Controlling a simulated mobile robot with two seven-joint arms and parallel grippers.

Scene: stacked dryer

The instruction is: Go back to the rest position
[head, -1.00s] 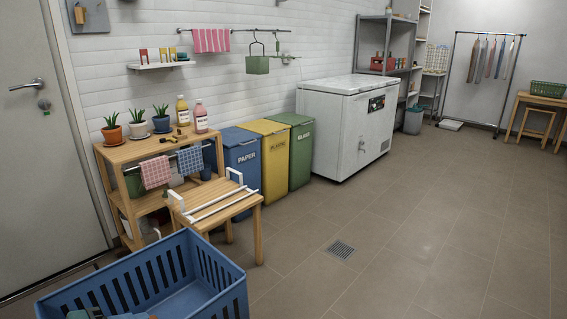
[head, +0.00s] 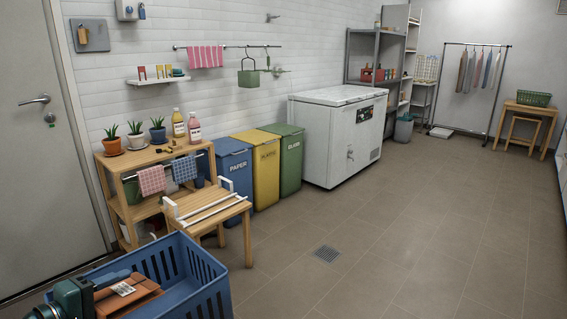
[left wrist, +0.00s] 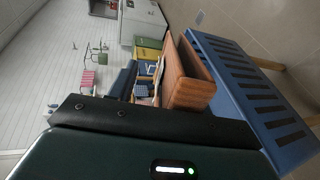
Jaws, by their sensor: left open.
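My right gripper is not in view.
A small wooden bench (head: 207,211) stands behind the crate, beside a wooden shelf unit (head: 112,206) with potted plants and bottles. Blue, yellow (head: 265,173) and green bins and a white chest freezer (head: 340,140) line the wall. The tiled floor (head: 400,225) to the right is free.

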